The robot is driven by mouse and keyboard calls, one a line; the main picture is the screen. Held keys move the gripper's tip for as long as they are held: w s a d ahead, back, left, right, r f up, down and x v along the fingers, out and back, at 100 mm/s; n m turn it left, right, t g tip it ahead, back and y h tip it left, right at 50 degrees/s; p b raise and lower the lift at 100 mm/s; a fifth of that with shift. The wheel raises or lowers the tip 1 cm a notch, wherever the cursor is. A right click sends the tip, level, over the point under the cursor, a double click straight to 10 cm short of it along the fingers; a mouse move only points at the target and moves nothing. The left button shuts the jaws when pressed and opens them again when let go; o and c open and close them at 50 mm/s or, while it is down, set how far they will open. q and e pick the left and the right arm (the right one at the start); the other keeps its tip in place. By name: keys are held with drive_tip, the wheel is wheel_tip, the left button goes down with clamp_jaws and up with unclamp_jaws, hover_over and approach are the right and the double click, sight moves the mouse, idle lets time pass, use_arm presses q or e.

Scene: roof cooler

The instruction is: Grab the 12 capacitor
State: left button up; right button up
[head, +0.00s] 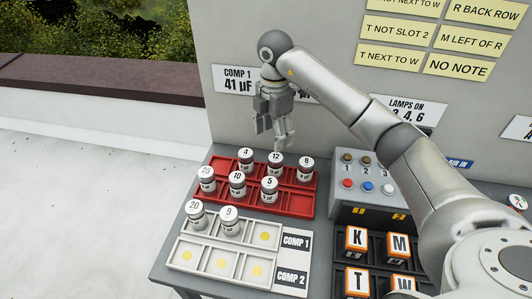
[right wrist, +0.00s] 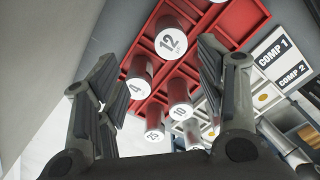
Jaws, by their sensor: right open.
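The 12 capacitor (head: 275,162) stands upright in the back row of the red tray (head: 293,203), between the 4 capacitor (head: 245,160) and another capacitor (head: 306,168) whose label looks like 8 or 6. My right gripper (head: 274,130) is open and empty, pointing down above the back of the tray, over the 4 and 12 capacitors. In the right wrist view, the 12 capacitor (right wrist: 170,45) lies ahead between the open fingers (right wrist: 165,90), apart from them; the 4 capacitor (right wrist: 137,88) shows close to the left finger. My left gripper is out of view.
The white tray (head: 205,248) holds 20 (head: 195,214) and 9 (head: 229,221). A button box (head: 366,204) stands right of the red tray. The wall (head: 330,60) rises behind.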

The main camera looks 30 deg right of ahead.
sight(276, 157)
drive_tip(key=f, duration=0.1)
drive_tip(key=s+f, duration=0.1)
drive_tip(key=f, duration=0.1)
drive_tip(key=shift+s+f+p, duration=0.1)
drive_tip(key=shift+f+p, duration=0.2)
drive_tip(key=shift+p, duration=0.1)
drive_tip(key=shift+f, duration=0.65)
wheel_tip(276, 157, down, 4)
drive_tip(key=shift+s+d+f+p, duration=0.1)
drive_tip(key=shift+s+p, duration=0.05)
drive_tip(key=shift+p, duration=0.85)
drive_tip(key=shift+f, duration=0.5)
drive_tip(key=c, duration=1.2)
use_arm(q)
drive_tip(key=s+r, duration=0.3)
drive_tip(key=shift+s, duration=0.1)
